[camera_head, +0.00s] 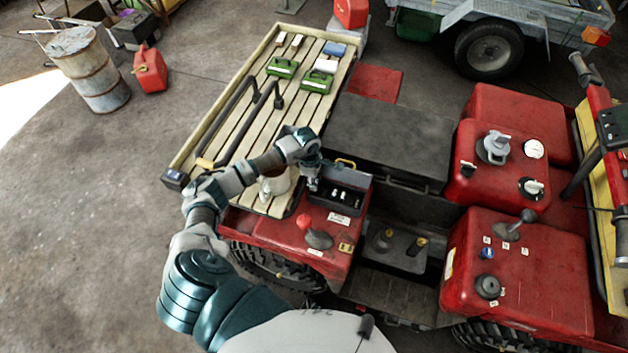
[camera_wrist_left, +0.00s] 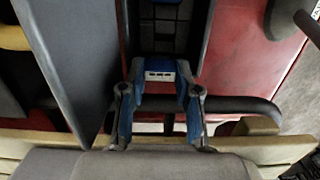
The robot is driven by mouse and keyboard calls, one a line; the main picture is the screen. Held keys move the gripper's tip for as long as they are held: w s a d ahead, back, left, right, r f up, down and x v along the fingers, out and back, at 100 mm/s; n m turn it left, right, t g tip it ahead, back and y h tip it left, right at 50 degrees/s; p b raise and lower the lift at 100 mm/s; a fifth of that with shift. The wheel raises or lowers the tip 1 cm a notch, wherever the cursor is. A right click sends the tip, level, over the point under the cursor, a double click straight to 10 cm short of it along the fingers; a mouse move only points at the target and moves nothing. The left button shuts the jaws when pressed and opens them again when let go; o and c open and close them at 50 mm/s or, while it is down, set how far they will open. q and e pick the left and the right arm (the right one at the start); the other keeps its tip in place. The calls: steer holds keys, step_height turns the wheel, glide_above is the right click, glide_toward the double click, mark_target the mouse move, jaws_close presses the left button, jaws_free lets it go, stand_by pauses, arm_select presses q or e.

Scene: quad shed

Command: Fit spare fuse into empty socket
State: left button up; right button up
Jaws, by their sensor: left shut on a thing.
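My left gripper (camera_head: 313,186) is at the left end of an open dark fuse box (camera_head: 362,203) on the red vehicle, in the head view. In the left wrist view the gripper (camera_wrist_left: 160,100) is shut on a small pale block with dark slots, which I take to be the spare fuse (camera_wrist_left: 160,76). The dark box interior (camera_wrist_left: 165,28) with slot-like divisions lies just beyond the fuse. Small white pieces (camera_head: 337,194) show inside the box in the head view. Which socket is empty cannot be told. My right gripper is not in view.
A slatted wooden rack (camera_head: 235,145) with a black rail lies behind my left arm, bearing green boxes (camera_head: 282,67). A red-knobbed lever (camera_head: 304,222) stands close in front of the fuse box. A dark flat cover (camera_head: 390,135) lies to its right.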

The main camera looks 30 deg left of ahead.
arm_select(q)
steer(key=shift+d, duration=0.9)
steer(key=shift+r, duration=0.1)
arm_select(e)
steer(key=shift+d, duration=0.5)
arm_select(q)
steer(key=shift+a, duration=0.15)
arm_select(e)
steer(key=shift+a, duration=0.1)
